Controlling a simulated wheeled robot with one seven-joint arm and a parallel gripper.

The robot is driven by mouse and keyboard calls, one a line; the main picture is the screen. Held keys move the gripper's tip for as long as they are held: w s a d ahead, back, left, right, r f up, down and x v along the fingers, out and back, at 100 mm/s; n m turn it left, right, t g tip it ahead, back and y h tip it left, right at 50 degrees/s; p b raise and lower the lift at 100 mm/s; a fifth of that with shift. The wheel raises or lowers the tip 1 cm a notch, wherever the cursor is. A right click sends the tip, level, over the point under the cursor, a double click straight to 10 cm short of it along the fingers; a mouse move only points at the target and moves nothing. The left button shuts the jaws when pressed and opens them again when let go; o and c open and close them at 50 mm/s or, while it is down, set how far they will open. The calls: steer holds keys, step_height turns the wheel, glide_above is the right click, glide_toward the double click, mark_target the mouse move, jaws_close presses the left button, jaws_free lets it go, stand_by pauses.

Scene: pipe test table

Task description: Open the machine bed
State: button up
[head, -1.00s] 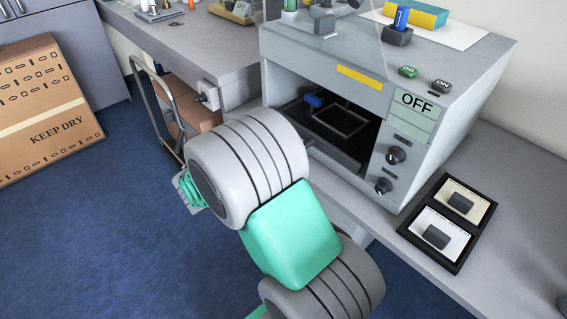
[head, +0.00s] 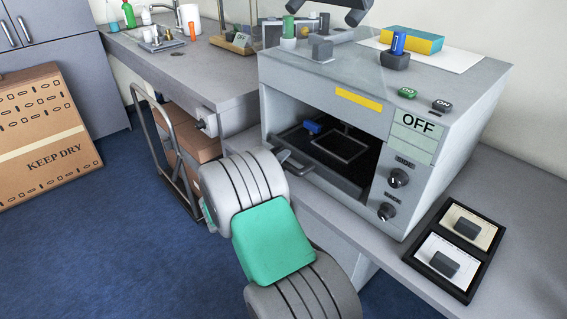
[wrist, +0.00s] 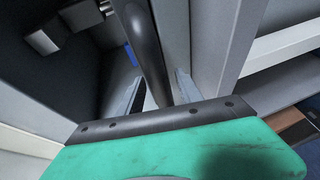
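The machine (head: 345,105) is a grey box with an open front on the bench. Its dark bed (head: 318,165) sits inside, with a square frame and a small blue block on it. A grey handle bar (head: 292,161) is at the bed's front left. In the wrist view a dark, curved handle bar (wrist: 150,50) runs between my two pale fingers. My gripper (wrist: 158,75) looks open around it, with gaps at both sides; contact cannot be told. In the head view my arm hides the gripper.
Knobs (head: 398,178) and an OFF display (head: 416,125) are on the machine's right front. A trolley frame (head: 165,150) stands left of my arm.

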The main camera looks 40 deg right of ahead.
jaws_close()
stand_by(1.1)
